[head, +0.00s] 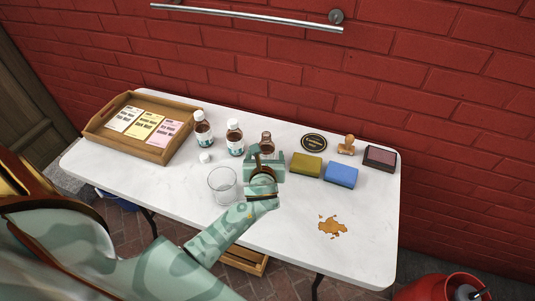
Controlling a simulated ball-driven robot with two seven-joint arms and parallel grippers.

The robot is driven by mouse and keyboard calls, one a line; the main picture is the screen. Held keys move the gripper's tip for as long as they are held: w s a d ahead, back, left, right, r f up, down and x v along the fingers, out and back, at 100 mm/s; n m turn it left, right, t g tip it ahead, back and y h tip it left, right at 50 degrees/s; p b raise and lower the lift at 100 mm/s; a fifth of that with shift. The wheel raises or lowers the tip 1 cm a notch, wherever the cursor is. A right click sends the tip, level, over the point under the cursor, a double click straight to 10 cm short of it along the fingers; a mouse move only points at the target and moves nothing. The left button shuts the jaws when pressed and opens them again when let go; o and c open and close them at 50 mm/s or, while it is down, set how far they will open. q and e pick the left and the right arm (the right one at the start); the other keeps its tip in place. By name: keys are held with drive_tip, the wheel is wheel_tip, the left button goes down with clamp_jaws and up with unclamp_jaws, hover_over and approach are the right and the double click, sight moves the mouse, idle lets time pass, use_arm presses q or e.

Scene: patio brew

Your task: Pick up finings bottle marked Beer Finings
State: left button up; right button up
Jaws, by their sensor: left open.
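Three small brown bottles stand upright on the white table (340,262). The left bottle (203,130) and the middle bottle (235,138) have white caps and pale labels. The right bottle (267,139) seems to have no white cap, and its lower part is hidden behind my left gripper. The label print is too small to read, so I cannot tell which is marked Beer Finings. My left gripper (262,160) is open, just in front of the right bottle; I cannot tell whether its fingers are around it. My right gripper is not in view.
A clear glass (222,181) and a white cap (205,158) are left of my gripper. A wooden tray (96,124) with cards is at the left. A yellow sponge (306,165), blue sponge (341,174), stamp (347,145), ink pad (380,158) and black coaster (314,142) are right. A brown spill (332,227) lies front right.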

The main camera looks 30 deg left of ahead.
sight(267, 149)
use_arm(q)
drive_tip(key=shift+w+a+f, duration=0.35)
drive_tip(key=shift+w, duration=0.2)
drive_tip(key=b+x, duration=0.1)
drive_tip(key=x, duration=0.1)
drive_tip(key=b+x, duration=0.2)
drive_tip(key=x, duration=0.1)
drive_tip(key=shift+d+f, duration=0.3)
drive_tip(key=shift+a, duration=0.1)
drive_tip(key=shift+r, duration=0.15)
drive_tip(key=c, duration=1.2)
